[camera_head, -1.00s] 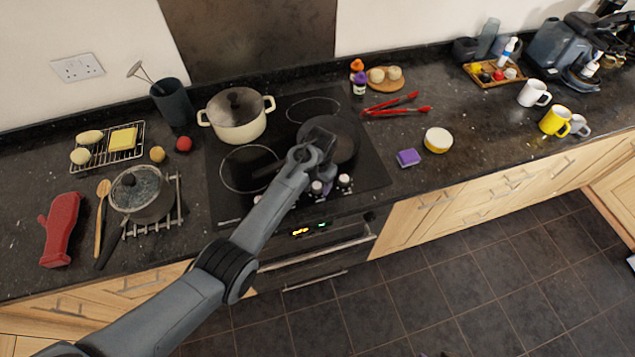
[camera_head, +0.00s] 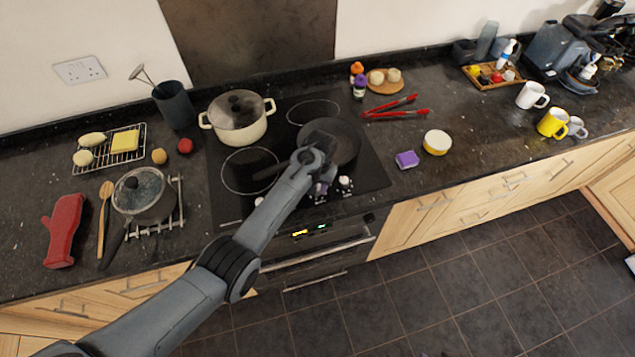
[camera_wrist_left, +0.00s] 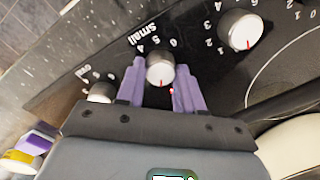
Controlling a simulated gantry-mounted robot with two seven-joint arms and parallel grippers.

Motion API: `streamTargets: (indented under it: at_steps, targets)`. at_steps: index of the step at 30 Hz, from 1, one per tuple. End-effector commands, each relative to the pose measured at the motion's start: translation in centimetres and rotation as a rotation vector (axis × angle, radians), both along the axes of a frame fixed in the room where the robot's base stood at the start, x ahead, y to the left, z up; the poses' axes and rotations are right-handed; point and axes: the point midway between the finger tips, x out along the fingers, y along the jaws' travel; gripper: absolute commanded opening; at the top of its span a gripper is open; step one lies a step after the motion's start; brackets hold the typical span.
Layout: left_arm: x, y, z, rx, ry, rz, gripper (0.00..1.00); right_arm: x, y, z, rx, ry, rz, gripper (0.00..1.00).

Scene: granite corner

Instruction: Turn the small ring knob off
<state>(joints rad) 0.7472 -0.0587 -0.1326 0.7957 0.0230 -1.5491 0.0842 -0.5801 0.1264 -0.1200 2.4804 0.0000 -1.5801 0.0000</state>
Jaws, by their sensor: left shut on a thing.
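The small ring knob (camera_wrist_left: 160,70) is a white round knob beside the word "Small" on the black hob panel, in the left wrist view. A short red mark shows near its lower side. The purple fingers of my left gripper (camera_wrist_left: 160,88) are closed on it from both sides. In the head view my left gripper (camera_head: 322,170) reaches down at the front of the hob, over the row of knobs, and partly hides them. My right gripper is not in view.
Other white knobs flank it in the left wrist view: one on the right (camera_wrist_left: 238,30) and one on the left (camera_wrist_left: 100,92). A black frying pan (camera_head: 345,140) and a cream pot (camera_head: 238,130) stand on the hob. A purple sponge (camera_head: 406,160) lies right of it.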

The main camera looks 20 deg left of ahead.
Motion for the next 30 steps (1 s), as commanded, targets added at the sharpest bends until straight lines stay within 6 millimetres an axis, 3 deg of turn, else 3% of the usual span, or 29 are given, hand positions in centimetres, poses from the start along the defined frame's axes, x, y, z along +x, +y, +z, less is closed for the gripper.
streamTargets:
  at_steps: [15,30]
  targets:
    - [0.1,0.1,0.0,0.0,-0.001,0.386,0.06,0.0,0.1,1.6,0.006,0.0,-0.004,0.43]
    - [0.1,0.1,-0.1,0.0,-0.001,0.508,0.06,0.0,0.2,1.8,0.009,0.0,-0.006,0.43]
